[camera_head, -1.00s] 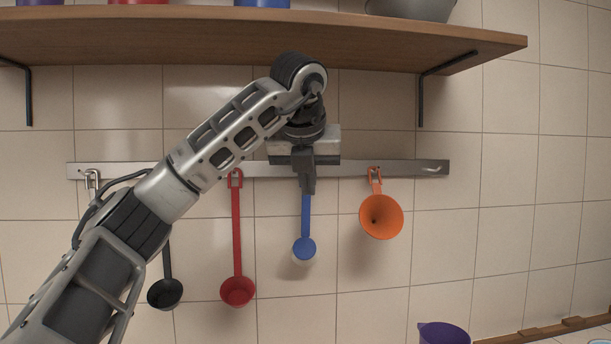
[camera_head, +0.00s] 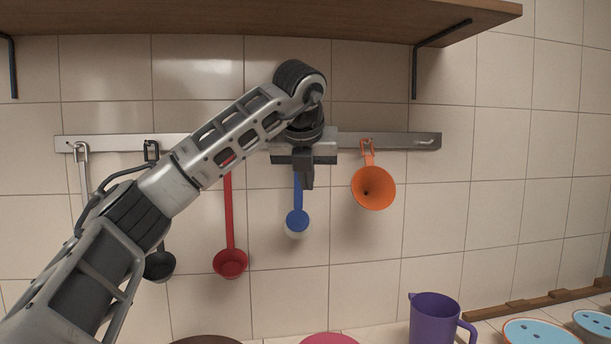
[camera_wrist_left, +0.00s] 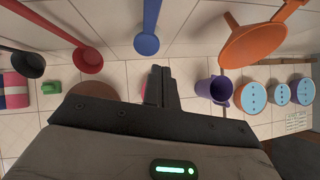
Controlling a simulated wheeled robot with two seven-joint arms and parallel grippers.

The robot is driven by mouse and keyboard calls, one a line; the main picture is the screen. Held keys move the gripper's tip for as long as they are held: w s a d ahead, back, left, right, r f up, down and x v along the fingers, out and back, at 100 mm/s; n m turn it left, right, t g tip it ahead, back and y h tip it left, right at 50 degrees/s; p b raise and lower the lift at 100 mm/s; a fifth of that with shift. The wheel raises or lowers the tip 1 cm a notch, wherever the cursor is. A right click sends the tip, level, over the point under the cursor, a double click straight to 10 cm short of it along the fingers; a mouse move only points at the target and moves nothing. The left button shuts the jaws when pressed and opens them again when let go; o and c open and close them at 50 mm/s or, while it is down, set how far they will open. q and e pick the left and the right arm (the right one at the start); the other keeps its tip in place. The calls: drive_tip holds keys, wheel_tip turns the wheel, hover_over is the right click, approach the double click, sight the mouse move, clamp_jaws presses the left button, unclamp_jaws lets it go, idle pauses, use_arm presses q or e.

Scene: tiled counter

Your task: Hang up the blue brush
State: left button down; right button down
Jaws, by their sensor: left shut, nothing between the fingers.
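The blue brush (camera_head: 297,218) hangs upright against the tiled wall, below the metal rail (camera_head: 400,141). Its round head points down and its handle runs up behind my gripper, so its top end and any hook there are hidden. My left gripper (camera_head: 308,184) is shut and empty, in front of the rail and just right of the blue handle in the head view. In the left wrist view the shut fingers (camera_wrist_left: 160,75) stand apart from the blue brush (camera_wrist_left: 147,42). My right gripper is not in view.
A red ladle (camera_head: 230,262), a black ladle (camera_head: 160,266) and an orange funnel (camera_head: 373,188) hang along the rail. The rail's right-end hook (camera_head: 426,142) is bare. A wooden shelf (camera_head: 300,18) is above. A purple jug (camera_head: 434,318) and blue-topped containers (camera_head: 540,332) stand below right.

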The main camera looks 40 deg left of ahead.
use_arm(q)
drive_tip(key=shift+w+a+p, duration=0.55)
drive_tip(key=shift+a+p, duration=0.1)
idle(0.6)
drive_tip(key=shift+w+a+p, duration=0.35)
drive_tip(key=shift+a+p, duration=0.05)
drive_tip(key=shift+a, duration=0.1)
drive_tip(key=shift+w+a, duration=0.4)
drive_tip(key=shift+a, duration=0.05)
drive_tip(key=shift+w+a+p, duration=0.3)
drive_tip(key=shift+w+a, duration=0.5)
drive_tip(key=shift+a, duration=0.2)
idle(0.6)
drive_tip(key=shift+s+d+b, duration=0.95)
drive_tip(key=shift+d+b, duration=0.1)
drive_tip(key=shift+d, duration=0.15)
idle(2.8)
